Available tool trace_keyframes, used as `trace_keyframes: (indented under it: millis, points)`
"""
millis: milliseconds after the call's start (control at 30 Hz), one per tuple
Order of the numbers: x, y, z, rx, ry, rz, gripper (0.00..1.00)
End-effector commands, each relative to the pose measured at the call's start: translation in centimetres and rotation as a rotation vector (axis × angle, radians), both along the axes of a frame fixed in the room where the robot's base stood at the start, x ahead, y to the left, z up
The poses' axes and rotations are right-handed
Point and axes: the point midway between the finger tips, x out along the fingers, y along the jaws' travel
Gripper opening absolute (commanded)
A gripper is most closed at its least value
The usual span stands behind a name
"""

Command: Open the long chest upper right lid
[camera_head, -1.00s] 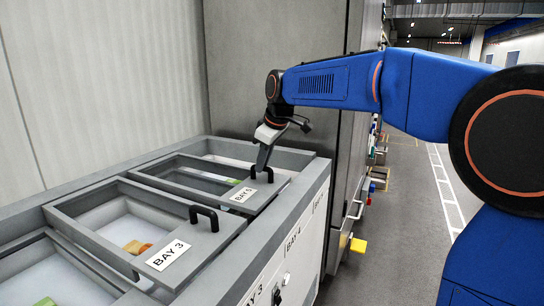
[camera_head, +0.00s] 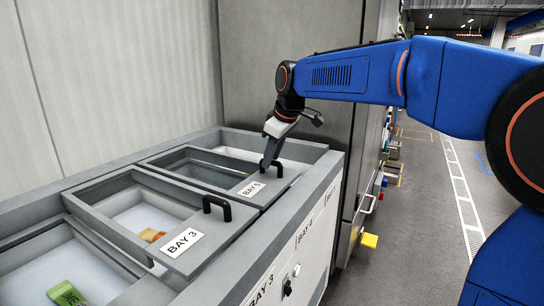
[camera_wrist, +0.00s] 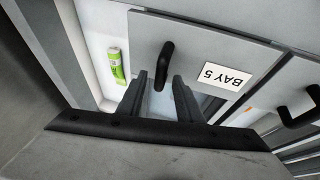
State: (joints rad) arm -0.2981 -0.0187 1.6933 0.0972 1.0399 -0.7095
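The long chest (camera_head: 318,172) stands at the left with framed, see-through sliding lids. The BAY 5 lid (camera_head: 228,184) is the farther labelled one, with a black bar handle (camera_head: 279,167) near its front end. My gripper (camera_head: 266,164) reaches down to this handle. In the wrist view, the handle (camera_wrist: 166,62) lies in line with the gap between my two fingers (camera_wrist: 160,82). The fingers are apart, with visible space between them. Whether they touch the handle cannot be told. The BAY 5 label (camera_wrist: 228,77) is at its right.
The BAY 3 lid (camera_head: 110,196) and its handle (camera_head: 217,206) are nearer. A green pack (camera_head: 67,294) and an orange pack (camera_head: 151,235) lie inside the chest. A grey cabinet (camera_head: 330,112) stands behind the chest. The floor at right is free.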

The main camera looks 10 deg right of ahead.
Motion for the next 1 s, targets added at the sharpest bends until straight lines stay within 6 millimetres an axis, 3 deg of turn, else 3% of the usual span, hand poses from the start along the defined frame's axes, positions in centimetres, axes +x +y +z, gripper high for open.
trace_keyframes:
  millis: [267,700,1000]
  points:
    - [-1.0,-0.6,2.7,0.001,-0.003,0.0,0.33]
    - [-4.3,-2.4,10.6,0.001,-0.004,-0.001,0.33]
    - [-6.0,-3.3,14.7,0.001,-0.002,0.0,0.33]
